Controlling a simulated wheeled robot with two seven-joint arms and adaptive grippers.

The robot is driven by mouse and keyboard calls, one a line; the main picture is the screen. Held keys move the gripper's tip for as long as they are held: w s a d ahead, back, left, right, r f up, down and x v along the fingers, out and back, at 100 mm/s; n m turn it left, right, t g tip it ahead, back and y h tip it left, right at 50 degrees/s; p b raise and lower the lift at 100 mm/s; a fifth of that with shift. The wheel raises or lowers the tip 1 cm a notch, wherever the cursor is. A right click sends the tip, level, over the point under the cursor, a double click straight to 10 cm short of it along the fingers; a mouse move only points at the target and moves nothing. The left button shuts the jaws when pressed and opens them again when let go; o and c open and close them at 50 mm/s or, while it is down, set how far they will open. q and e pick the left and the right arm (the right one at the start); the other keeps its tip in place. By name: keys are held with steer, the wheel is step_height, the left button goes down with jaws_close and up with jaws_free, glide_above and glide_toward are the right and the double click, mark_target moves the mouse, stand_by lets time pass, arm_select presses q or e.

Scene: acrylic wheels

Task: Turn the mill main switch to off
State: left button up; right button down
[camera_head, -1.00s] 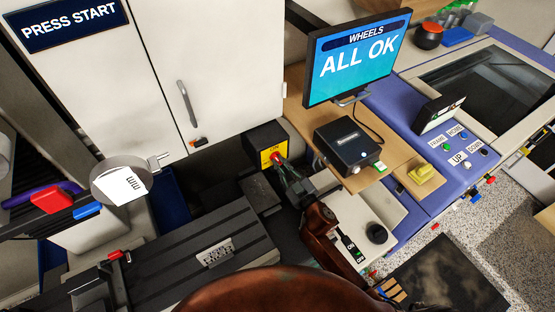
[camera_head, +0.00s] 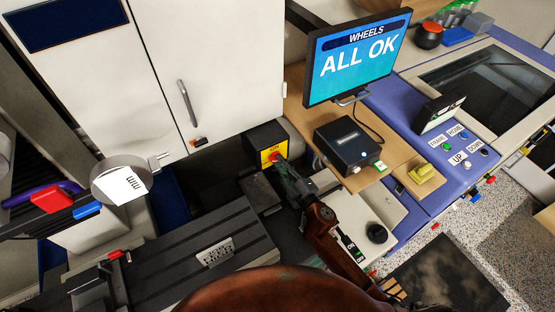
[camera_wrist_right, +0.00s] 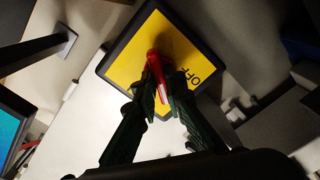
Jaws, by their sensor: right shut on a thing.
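The mill main switch is a red knob (camera_wrist_right: 156,76) on a yellow plate (camera_wrist_right: 139,54) with a dark border. The word OFF shows on the plate, to the right of the knob in the right wrist view. In the head view the yellow plate (camera_head: 267,156) is on a dark box below the white cabinet. My right gripper (camera_wrist_right: 160,88) is shut on the red knob, a finger on each side. It also shows in the head view (camera_head: 281,165), reaching the knob from the lower right. The fingers hide part of the knob. My left gripper is out of view.
A monitor (camera_head: 357,55) reading ALL OK and a black box (camera_head: 347,145) stand on a wooden shelf right of the switch. A white cabinet (camera_head: 225,60) rises behind. The dark slotted mill table (camera_head: 175,265) lies at the lower left.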

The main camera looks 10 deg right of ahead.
steer(key=shift+n, duration=1.2)
steer(key=n, duration=0.4)
steer(key=c, duration=1.9)
jaws_free()
steer(key=shift+s, duration=0.1)
steer(key=shift+v, duration=3.45)
